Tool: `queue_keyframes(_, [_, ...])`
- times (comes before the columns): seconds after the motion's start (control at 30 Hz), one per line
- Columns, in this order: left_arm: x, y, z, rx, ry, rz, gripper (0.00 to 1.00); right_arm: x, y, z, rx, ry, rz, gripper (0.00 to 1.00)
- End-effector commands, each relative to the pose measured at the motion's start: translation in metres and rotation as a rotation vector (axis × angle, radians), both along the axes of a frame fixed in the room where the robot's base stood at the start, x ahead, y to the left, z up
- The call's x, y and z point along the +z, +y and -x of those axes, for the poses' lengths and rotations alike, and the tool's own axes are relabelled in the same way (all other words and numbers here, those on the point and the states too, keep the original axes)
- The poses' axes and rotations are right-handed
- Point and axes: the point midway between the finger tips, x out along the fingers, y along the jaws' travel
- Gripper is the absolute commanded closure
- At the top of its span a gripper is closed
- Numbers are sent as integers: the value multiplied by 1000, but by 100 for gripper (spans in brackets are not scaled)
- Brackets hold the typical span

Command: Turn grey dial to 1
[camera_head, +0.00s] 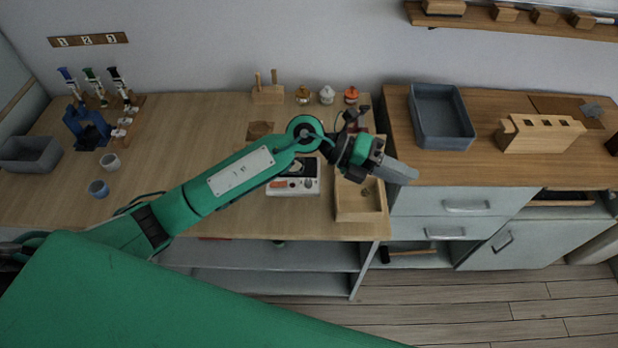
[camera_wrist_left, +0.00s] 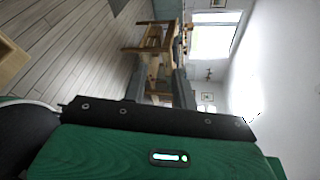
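A white device (camera_head: 307,188) with an orange-red part on its front lies on the wooden bench, partly covered by my left arm. My left gripper (camera_head: 398,171) is to the right of the device, above the right end of the bench near a shallow wooden tray (camera_head: 360,212). Its grey fingers point right and show as one block, so their opening is unclear. The left wrist view shows floor, distant furniture and green robot casing, with no dial. My right gripper is not in view.
A grey bin (camera_head: 440,137) and a slotted wooden block (camera_head: 541,133) stand on the right counter. Small bottles (camera_head: 327,95) and a wooden peg holder (camera_head: 268,94) are at the back of the bench. The bench's middle left is clear.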

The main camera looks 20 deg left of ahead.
Motion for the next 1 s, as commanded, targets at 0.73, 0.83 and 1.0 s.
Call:
queue_keyframes(0.73, [-69,208,-85,-67,-102,-1346,72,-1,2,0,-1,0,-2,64])
queue_keyframes(0.83, [-80,208,-84,-69,-98,-1346,72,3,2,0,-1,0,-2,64])
queue_keyframes(1.0, [-112,207,-83,-71,-98,-1343,72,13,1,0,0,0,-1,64])
